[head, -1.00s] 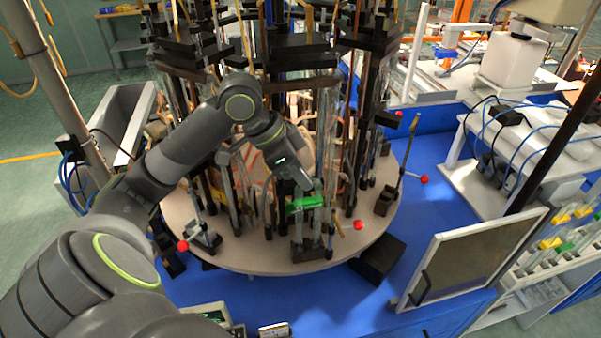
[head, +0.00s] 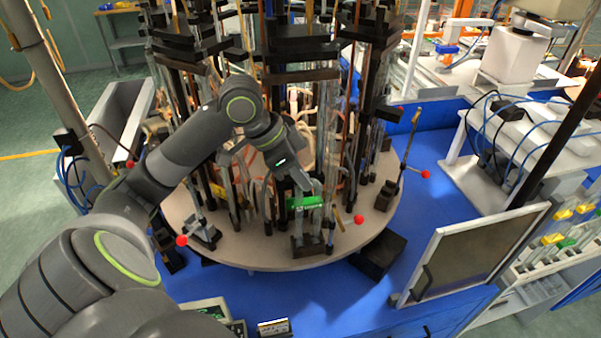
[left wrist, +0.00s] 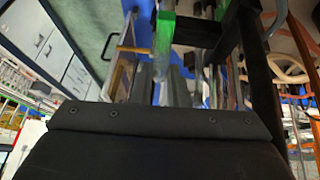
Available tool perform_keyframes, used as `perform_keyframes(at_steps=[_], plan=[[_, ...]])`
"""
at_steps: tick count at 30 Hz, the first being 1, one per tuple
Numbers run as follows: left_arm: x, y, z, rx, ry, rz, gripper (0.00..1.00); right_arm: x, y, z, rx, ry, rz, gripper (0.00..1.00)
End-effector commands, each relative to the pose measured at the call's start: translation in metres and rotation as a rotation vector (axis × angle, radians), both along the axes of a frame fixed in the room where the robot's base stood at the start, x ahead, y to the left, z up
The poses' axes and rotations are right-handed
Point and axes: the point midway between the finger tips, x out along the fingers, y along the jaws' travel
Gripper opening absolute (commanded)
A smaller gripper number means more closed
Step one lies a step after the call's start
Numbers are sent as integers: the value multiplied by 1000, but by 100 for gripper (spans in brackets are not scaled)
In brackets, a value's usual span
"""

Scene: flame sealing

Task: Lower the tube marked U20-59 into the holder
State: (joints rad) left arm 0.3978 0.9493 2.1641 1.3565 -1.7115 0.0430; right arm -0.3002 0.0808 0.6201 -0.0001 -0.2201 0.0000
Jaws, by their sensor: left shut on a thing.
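My left gripper (head: 304,190) is at the front of the round rack, shut on a tube with a green label (head: 304,202). The label's writing is too small to read. The clear tube and its green part also show in the left wrist view (left wrist: 165,35), just beyond the fingers. The black holder (head: 307,246) stands on the round plate below the gripper. The tube looks roughly upright over it; I cannot tell whether its lower end is inside the holder. My right gripper is not in view.
The round beige plate (head: 265,262) carries several dark posts and glass tubes close behind and beside the gripper. Red-knobbed burners stand at the rim, one knob (head: 359,219) just right of the holder. A framed panel (head: 470,255) stands at the front right on the blue table (head: 330,305).

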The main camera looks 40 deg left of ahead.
Motion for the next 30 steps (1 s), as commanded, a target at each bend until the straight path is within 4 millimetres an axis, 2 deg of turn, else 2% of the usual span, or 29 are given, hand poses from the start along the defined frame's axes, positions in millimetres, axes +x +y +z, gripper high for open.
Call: perform_keyframes(at_steps=[4,5,10,30], plan=[[0,0,-4,0,0,0,0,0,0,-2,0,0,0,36],[0,0,-3,0,0,0,17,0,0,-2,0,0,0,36],[0,0,-3,-1,1,0,40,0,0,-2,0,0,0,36],[0,0,0,0,0,0,40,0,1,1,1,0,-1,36]])
